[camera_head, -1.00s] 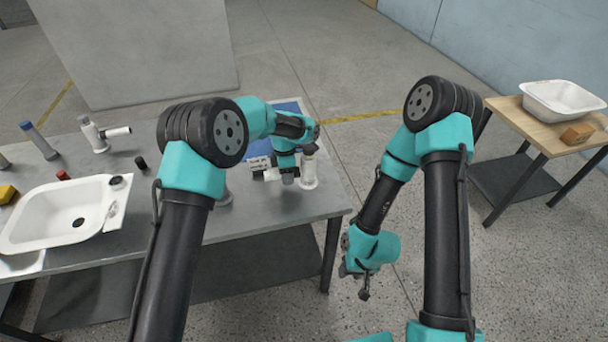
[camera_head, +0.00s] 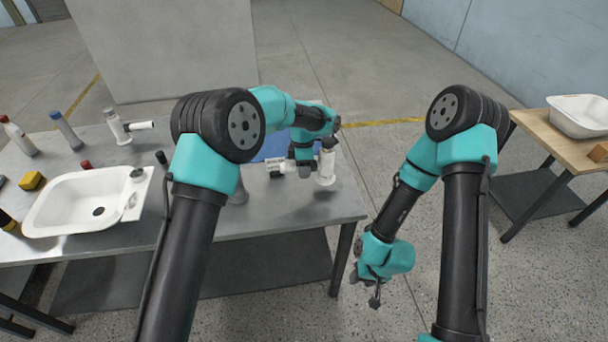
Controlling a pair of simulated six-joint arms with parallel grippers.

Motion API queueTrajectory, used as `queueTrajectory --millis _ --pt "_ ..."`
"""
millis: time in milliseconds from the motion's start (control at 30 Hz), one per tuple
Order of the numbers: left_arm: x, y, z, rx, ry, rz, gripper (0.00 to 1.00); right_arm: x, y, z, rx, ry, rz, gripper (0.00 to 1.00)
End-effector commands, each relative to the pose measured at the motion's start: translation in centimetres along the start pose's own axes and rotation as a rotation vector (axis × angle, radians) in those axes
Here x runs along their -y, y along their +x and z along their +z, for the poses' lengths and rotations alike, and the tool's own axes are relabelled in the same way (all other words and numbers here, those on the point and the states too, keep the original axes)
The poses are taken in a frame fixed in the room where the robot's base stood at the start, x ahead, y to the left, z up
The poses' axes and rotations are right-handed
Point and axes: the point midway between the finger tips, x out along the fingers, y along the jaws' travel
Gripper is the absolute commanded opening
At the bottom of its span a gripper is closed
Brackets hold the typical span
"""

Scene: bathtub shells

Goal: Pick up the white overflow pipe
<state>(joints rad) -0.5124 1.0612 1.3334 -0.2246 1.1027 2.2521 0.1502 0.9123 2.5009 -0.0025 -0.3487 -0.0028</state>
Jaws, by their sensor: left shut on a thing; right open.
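A white overflow pipe (camera_head: 326,168) stands upright near the right end of the grey metal table, with a dark top and a side branch to its left. My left gripper (camera_head: 304,168) reaches down at it and is shut on it; the fingers are partly hidden by the wrist and I cannot tell whether the pipe's base is off the table. A second white pipe (camera_head: 118,128) with a side branch stands at the table's back left. My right gripper (camera_head: 367,292) hangs open and empty over the floor, right of the table.
A white tub shell (camera_head: 65,205) lies on the table at left, with bottles (camera_head: 66,130), small caps and a yellow block (camera_head: 31,180) around it. A blue mat (camera_head: 275,148) lies behind my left gripper. A wooden side table (camera_head: 560,148) holds another white tub (camera_head: 580,115).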

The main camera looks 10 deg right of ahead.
Motion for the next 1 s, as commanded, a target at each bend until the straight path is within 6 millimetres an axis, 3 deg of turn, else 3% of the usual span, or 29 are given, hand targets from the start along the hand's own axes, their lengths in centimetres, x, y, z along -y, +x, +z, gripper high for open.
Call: queueTrajectory --millis 267,700,1000 --pt "3.7 0.5 -0.5 -0.002 0.002 -0.004 0.06 0.0 0.0 0.0 0.0 0.0 0.0 0.43" --pt "12.6 1.4 -1.6 -0.002 0.002 -0.004 0.06 0.0 0.0 0.0 0.0 0.0 0.0 0.43" --pt "15.6 1.8 -1.9 -0.001 0.001 -0.003 0.06 0.0 0.0 0.0 0.0 0.0 0.0 0.43"
